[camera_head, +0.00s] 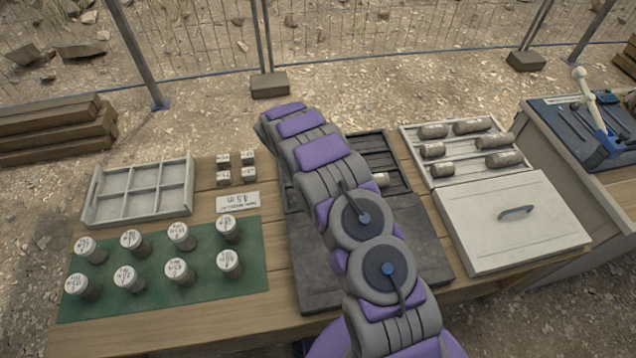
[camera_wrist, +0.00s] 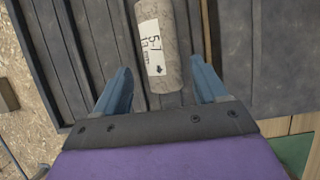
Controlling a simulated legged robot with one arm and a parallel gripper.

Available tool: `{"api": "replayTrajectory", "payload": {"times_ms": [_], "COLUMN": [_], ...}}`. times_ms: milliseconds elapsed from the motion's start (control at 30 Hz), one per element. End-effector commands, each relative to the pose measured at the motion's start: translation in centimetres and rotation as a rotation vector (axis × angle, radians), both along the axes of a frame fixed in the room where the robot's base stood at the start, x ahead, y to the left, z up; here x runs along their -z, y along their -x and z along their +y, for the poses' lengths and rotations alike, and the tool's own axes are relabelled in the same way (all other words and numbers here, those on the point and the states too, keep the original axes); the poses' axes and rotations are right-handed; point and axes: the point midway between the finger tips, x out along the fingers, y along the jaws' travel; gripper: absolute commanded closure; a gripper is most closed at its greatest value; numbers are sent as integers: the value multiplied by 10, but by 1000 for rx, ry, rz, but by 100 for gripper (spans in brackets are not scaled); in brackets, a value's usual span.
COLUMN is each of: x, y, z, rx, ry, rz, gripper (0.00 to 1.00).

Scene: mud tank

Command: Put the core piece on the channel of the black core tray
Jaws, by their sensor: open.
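The black core tray (camera_head: 399,166) lies open at the middle back of the table in the head view, partly behind my arm. Its long parallel dark channels fill much of the wrist view (camera_wrist: 262,55). A grey core piece (camera_wrist: 156,42) with a white handwritten label lies lengthwise along the tray's channels in the wrist view. My gripper (camera_wrist: 160,84) is open, with one blue finger on each side of the core's near end. I cannot tell whether the fingers touch it. In the head view, my arm hides the gripper. A small pale piece (camera_head: 381,180) shows beside my arm there.
A pale core tray (camera_head: 418,130) with several cores and its closed-looking lid (camera_head: 515,222) stand at right. A dark flat lid (camera_head: 425,240) lies in front of the black tray. Several labelled jars stand on a green mat (camera_head: 190,262) at left, near an empty compartment tray (camera_head: 140,192).

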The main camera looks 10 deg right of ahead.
Motion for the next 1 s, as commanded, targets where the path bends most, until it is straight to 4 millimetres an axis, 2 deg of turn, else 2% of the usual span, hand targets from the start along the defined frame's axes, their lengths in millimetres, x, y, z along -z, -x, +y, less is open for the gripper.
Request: {"api": "replayTrajectory", "payload": {"times_ms": [33,200,567,633,767,1000], "x": [-11,-31,-44,-51,-78,-144], "y": [-1,0,1,3,13,45], "z": [3,9,16,14,4,-20], "rx": [0,-1,7,25,95,290], "ry": [-2,-5,0,0,-2,-18], "rz": [-2,1,1,-5,-22,-73], "gripper": [29,29,29,29,29,29]}}
